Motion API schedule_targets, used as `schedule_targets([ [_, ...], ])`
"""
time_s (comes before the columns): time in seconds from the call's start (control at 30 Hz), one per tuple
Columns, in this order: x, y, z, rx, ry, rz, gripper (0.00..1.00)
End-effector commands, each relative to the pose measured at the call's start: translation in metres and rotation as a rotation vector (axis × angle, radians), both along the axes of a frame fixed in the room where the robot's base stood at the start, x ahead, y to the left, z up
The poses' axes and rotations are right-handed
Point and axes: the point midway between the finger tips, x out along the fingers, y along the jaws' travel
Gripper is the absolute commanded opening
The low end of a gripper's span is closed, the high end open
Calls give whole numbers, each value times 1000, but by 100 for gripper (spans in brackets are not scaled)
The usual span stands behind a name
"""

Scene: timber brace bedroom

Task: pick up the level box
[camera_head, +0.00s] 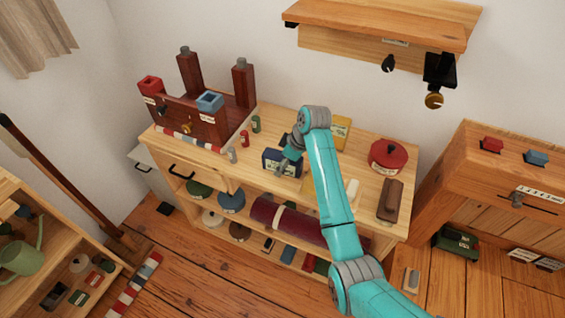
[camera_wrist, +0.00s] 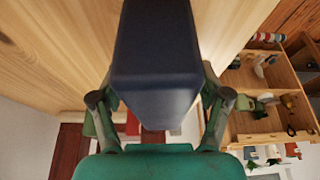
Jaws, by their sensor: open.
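The dark blue level box (camera_head: 271,163) stands on the light wooden top of the low shelf unit (camera_head: 232,168), near its front edge and left of my arm. It has a pale label on its front. In the wrist view the box (camera_wrist: 157,62) is large and close, between the two fingers of my gripper (camera_wrist: 158,98). My gripper is open, with one finger on either side of the box. I cannot tell whether the fingers touch it. In the head view my gripper (camera_head: 290,157) comes down on the box and hides part of it.
A dark red wooden stand (camera_head: 205,108) is left of the box, with small green, red and grey cylinders between. A yellow box (camera_head: 341,124) stands behind my arm. A red round pot (camera_head: 388,156) and brown block (camera_head: 391,199) are right. A wall shelf (camera_head: 385,22) hangs above.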

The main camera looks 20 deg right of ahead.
Motion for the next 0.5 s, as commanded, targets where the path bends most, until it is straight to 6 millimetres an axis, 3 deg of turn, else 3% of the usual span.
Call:
schedule_targets([
  [0.3, 1, 1, -4, 0, 0, 0, 74],
  [0.5, 1, 1, -4, 0, 0, 0, 24],
])
